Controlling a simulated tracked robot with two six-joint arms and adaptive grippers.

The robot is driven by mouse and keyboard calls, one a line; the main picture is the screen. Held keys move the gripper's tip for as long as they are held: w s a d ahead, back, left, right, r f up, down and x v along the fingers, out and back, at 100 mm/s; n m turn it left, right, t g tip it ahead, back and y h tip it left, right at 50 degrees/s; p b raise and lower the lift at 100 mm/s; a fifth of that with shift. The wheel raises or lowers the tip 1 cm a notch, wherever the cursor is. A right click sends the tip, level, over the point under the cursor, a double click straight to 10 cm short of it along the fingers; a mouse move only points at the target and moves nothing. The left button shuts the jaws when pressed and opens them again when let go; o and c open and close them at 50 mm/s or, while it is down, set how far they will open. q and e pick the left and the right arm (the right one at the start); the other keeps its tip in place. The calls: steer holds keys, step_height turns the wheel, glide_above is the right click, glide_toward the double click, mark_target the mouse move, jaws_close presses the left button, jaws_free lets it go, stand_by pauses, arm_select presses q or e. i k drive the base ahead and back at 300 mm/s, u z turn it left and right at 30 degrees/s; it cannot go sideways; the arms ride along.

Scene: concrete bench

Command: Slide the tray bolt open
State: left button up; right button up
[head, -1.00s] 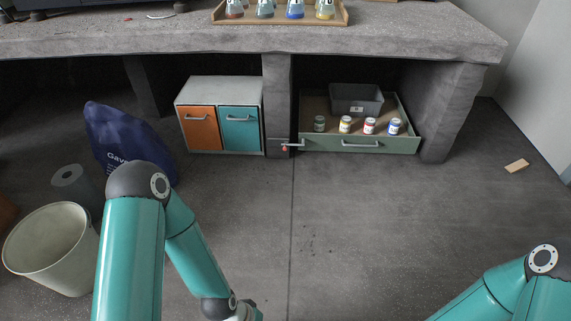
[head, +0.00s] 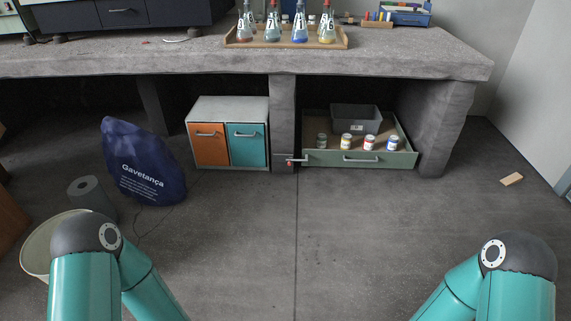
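The tray (head: 328,158) is a shallow green drawer under the right part of the concrete bench, with a grey handle on its front. Neither gripper is in view.
Several small jars (head: 346,141) and a grey bin (head: 356,118) stand in the tray. A cabinet (head: 228,104) with orange and teal doors is left of the pillar. A blue sack (head: 142,160), paper roll (head: 89,193) and pale bucket (head: 38,247) stand at left. The middle floor is clear.

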mark_target(306, 155)
steer(key=u, duration=0.05)
steer(key=i, duration=1)
steer(key=z, duration=0.05)
